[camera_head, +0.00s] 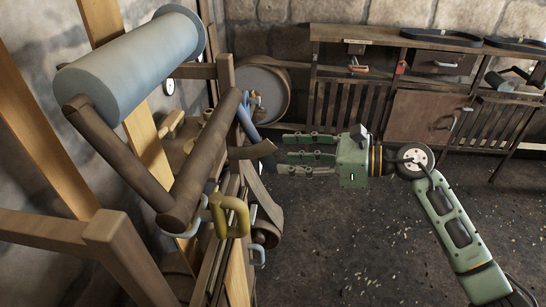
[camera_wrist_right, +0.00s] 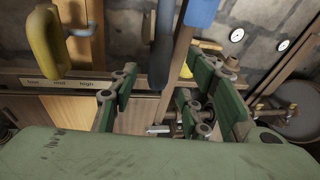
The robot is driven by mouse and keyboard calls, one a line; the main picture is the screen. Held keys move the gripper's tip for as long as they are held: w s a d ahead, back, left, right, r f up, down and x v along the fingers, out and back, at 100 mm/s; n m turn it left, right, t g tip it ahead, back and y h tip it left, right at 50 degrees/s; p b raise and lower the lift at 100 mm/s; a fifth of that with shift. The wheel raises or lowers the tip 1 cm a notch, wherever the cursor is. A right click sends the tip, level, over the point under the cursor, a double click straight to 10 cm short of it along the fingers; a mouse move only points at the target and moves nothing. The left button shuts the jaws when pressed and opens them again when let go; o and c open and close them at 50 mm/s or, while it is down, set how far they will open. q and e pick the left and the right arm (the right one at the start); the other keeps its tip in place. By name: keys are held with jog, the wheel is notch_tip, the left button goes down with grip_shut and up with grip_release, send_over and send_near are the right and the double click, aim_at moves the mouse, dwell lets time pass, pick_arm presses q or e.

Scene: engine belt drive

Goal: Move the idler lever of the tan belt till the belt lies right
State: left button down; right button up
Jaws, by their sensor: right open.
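My right gripper (camera_head: 298,155) reaches in from the right, fingers pointing left toward the machine. It is open, just right of a blue-handled lever (camera_head: 248,128). In the right wrist view a blue handle (camera_wrist_right: 202,12) tops a brown bar that runs down between the spread green fingers (camera_wrist_right: 165,100). I cannot tell whether the fingers touch it. A dark grey-blue lever (camera_wrist_right: 163,45) hangs beside the bar. A tan strap (camera_head: 143,137) behind the grey roller may be the tan belt; its seating on the pulleys is hidden. I cannot tell which lever is its idler lever.
A yellow handle (camera_head: 230,216) sticks out below the brown beam; it also shows in the right wrist view (camera_wrist_right: 47,40). A label strip (camera_wrist_right: 60,84) lies under it. A grey roller (camera_head: 135,62) stands upper left. A workbench (camera_head: 410,90) is behind.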

jog(key=v, duration=0.5)
jog(key=shift+d, duration=0.1)
